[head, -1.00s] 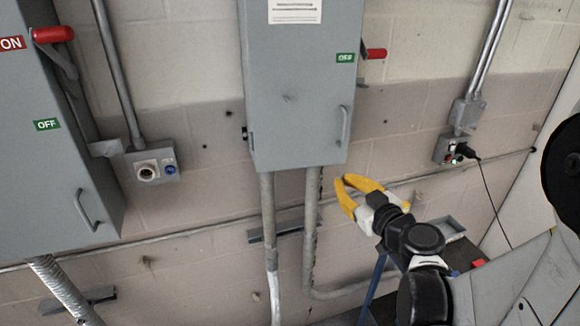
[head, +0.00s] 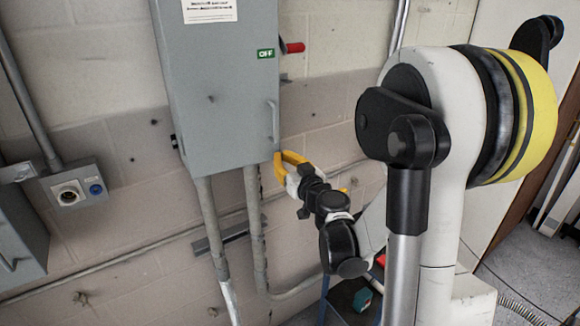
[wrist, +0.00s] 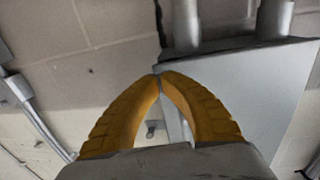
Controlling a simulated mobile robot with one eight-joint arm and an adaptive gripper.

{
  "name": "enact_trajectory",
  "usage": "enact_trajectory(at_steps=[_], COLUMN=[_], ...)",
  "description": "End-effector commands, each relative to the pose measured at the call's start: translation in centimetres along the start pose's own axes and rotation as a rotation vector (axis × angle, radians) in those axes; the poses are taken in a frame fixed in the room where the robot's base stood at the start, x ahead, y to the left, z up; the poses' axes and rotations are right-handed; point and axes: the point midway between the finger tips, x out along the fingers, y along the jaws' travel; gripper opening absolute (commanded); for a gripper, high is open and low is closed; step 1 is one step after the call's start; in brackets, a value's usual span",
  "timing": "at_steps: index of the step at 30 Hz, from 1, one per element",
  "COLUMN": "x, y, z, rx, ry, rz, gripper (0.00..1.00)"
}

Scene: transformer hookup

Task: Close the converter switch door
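A grey switch box (head: 215,85) hangs on the wall in the head view, with a white label on top, a green OFF label (head: 265,53) and a red lever on its right side. Its front has a handle (head: 272,121) near the right edge. I cannot read its name or tell whether its door stands slightly ajar. My gripper (head: 281,158) has yellow fingers and is just below the box's lower right corner. In the wrist view the fingertips (wrist: 158,74) meet with nothing between them, in front of the grey box (wrist: 255,85). Contact with the box cannot be told.
Conduits (head: 253,215) run down from the box. A second grey box (head: 15,235) is cut off at the left, near a wall outlet (head: 76,190). A low cart or tray (head: 350,297) stands below my arm. My upper arm hides the right wall.

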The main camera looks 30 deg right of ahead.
Motion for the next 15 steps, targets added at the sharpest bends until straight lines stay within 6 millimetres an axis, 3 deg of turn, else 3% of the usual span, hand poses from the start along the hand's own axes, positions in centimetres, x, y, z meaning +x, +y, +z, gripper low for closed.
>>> enact_trajectory(at_steps=[4, 15], x=[0.96, 1.13], y=[0.0, 0.02], z=[0.01, 0.0], rx=[0.0, 0.0], ry=[0.0, 0.0], rz=[0.0, 0.0], gripper=[0.0, 0.0])
